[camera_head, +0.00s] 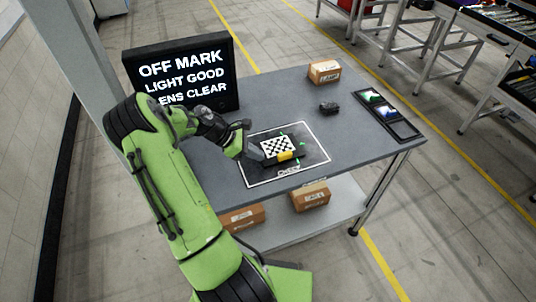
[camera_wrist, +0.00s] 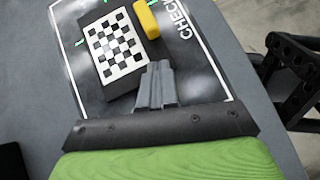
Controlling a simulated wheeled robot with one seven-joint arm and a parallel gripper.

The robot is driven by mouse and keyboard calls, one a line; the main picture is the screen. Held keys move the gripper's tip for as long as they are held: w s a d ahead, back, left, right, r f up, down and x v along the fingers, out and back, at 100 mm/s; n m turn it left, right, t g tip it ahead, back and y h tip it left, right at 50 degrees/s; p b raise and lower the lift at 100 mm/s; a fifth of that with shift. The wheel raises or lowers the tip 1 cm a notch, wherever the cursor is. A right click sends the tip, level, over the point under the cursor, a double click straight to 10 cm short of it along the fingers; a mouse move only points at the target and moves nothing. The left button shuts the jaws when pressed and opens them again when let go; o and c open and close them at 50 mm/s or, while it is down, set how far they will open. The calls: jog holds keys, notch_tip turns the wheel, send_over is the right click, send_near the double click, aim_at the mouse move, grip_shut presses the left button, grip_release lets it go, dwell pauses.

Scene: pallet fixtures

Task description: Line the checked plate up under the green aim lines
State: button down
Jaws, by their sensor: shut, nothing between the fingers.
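The checked plate (camera_head: 277,147), a black-and-white checkerboard on a dark base with a yellow block (camera_head: 285,156) on it, lies inside the white-outlined area on the table. Green aim lines (camera_head: 301,145) show on the mat around it. In the wrist view the checked plate (camera_wrist: 117,45) sits tilted, with green marks (camera_wrist: 80,43) at its left and top. My gripper (camera_head: 254,160) is shut and empty at the left edge of the plate's base. In the wrist view its fingertips (camera_wrist: 158,68) are close beside the base; I cannot tell whether they touch.
A black screen (camera_head: 183,75) at the back left reads "OFF MARK", "LIGHT GOOD" and a partly hidden "ENS CLEAR". A cardboard box (camera_head: 324,71), a small dark object (camera_head: 329,107) and a black tray (camera_head: 387,116) stand to the right. The table's front right is clear.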

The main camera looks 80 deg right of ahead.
aim_at(282, 156)
jog(key=shift+s+d, duration=0.25)
jog(key=shift+s, duration=0.75)
jog(key=shift+s+d, duration=0.2)
jog(key=shift+s, duration=0.75)
jog(key=shift+s, duration=0.25)
jog(key=s+p, duration=0.1)
jog(key=s, duration=0.1)
jog(key=s+d+p, duration=0.1)
jog(key=s, duration=0.1)
jog(key=shift+w, duration=0.15)
jog(key=w, duration=0.1)
jog(key=w+p, duration=0.1)
jog(key=w, duration=0.1)
jog(key=w+a+r, duration=0.1)
jog(key=shift+w, duration=0.35)
jog(key=v, duration=0.8)
jog(key=shift+w+r+p, duration=0.2)
jog(key=shift+r+p, duration=0.05)
jog(key=shift+p, duration=0.2)
